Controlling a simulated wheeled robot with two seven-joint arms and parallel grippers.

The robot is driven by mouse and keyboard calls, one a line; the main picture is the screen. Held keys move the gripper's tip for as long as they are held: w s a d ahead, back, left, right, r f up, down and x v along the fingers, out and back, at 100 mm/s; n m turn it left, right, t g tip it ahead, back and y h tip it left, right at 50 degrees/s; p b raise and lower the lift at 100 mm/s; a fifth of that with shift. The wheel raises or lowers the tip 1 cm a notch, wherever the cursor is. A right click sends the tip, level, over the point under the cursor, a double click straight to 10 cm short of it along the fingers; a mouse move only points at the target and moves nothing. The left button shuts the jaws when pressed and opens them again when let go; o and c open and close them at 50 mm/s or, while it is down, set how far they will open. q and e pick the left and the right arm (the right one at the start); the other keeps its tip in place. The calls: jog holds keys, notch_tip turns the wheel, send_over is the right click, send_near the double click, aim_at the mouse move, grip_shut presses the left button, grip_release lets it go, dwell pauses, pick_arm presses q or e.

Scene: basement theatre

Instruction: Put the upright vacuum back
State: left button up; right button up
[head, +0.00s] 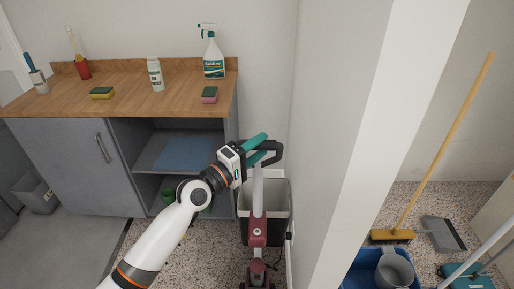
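The upright vacuum (257,232) stands upright on the speckled floor near the middle of the head view. It has a dark red body, a pale tube and a black loop handle (279,152) at the top. My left gripper (262,147) reaches in from the lower left, and its teal fingers lie one above and one below the left part of the handle. Whether the fingers press on the handle or stand open around it cannot be told. The vacuum's base is partly cut off by the bottom edge. My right gripper is not in view.
A bin (282,201) stands close behind the vacuum. A grey cabinet with a wooden counter (125,94) is at the left. A white wall end (372,130) separates this from an area with a broom (440,150), dustpan (443,234), blue bucket (362,269) and a teal mop head (465,276).

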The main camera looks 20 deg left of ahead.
pick_arm(q)
jog(key=shift+a+r+p, duration=0.1)
jog(key=shift+r+p, duration=0.65)
jog(key=shift+r, duration=0.15)
jog(key=b+v, duration=0.3)
jog(key=v, duration=0.9)
jog(key=shift+f, duration=0.2)
